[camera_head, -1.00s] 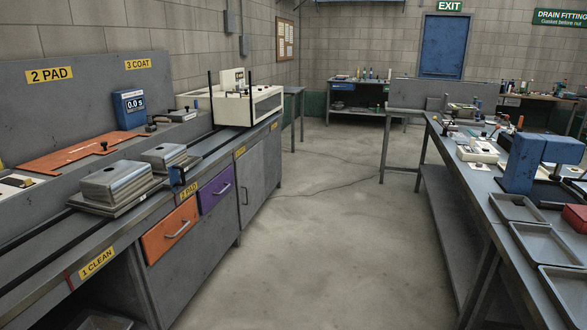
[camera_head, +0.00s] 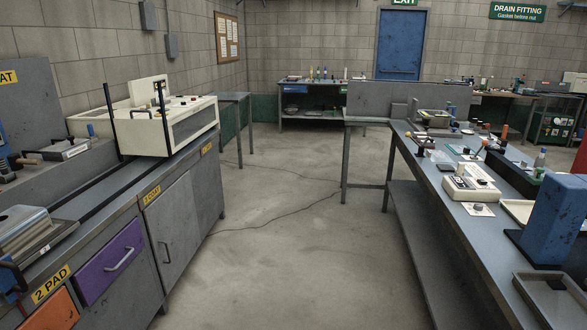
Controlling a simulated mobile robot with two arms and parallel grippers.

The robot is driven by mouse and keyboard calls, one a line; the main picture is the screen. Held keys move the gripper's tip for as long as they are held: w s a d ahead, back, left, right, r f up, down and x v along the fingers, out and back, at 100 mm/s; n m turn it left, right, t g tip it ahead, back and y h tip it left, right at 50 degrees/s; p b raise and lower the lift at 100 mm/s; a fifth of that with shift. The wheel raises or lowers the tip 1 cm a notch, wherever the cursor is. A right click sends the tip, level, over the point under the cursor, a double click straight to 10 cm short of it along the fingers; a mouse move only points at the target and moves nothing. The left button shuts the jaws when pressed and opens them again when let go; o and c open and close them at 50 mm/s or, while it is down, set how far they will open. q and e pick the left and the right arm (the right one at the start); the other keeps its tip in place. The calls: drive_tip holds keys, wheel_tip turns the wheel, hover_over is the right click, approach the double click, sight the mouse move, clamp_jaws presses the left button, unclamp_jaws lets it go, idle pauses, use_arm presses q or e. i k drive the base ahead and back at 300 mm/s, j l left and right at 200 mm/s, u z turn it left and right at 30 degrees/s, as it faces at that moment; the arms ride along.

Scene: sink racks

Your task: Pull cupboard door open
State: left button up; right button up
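A grey cupboard door (camera_head: 171,240) is in the front of the left bench, under the 3 COAT label, right of the purple drawer (camera_head: 110,262). It has a vertical bar handle (camera_head: 166,252) near its left edge and looks closed. A second grey door panel (camera_head: 207,186) is just beyond it, and it looks closed too. Neither of my grippers shows in the head view.
The left bench carries a cream machine (camera_head: 178,125) with black posts. The right bench (camera_head: 450,185) holds a blue press (camera_head: 550,220) and trays. The concrete floor (camera_head: 300,255) between the benches is clear apart from a thin dark cable or crack.

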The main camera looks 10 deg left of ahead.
sight(171, 219)
drive_tip(key=i+l, duration=0.1)
drive_tip(key=i, duration=2.1)
drive_tip(key=j+u, duration=0.05)
drive_tip(key=j, duration=0.05)
